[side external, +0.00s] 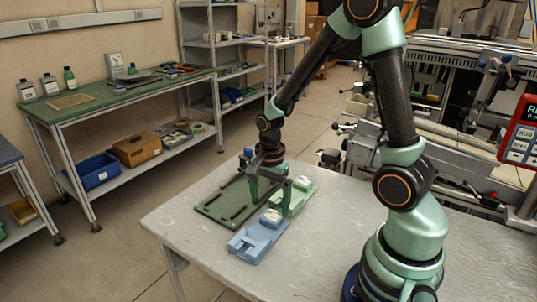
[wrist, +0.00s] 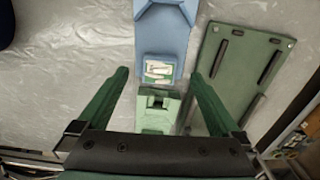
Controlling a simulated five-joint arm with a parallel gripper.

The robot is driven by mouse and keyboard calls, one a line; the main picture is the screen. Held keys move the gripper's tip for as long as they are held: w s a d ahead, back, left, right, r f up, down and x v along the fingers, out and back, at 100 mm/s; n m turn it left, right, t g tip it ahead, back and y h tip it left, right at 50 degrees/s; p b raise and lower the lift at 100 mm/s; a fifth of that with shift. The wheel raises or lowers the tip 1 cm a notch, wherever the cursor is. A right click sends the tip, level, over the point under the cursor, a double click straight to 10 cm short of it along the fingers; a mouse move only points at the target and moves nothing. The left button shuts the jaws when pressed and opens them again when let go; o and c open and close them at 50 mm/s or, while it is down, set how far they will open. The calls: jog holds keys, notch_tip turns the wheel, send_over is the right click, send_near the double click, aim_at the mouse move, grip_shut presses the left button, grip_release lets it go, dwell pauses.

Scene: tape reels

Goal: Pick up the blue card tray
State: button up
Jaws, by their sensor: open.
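The blue card tray (side external: 250,242) lies on the grey table near its front edge, with a pale card at one end. In the wrist view the blue tray (wrist: 166,35) runs up from the centre to the top edge, its card end nearest me. My gripper (wrist: 159,74) is open, its two green fingers spread apart. A light green tray (wrist: 158,103) lies between the fingers in that view, and the blue tray's card end is just about level with the fingertips. In the side view my gripper (side external: 268,192) is low over the trays; finger contact cannot be told.
A dark green slotted board (side external: 218,207) lies beside the trays; it also shows right of my right finger in the wrist view (wrist: 238,68). The front and right of the grey table (side external: 300,270) are bare. Shelving and a bench (side external: 100,97) stand farther back.

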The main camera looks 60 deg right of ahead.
aim_at(269, 218)
jog(key=shift+f, duration=2.6)
grip_shut()
jog(key=shift+r, duration=0.15)
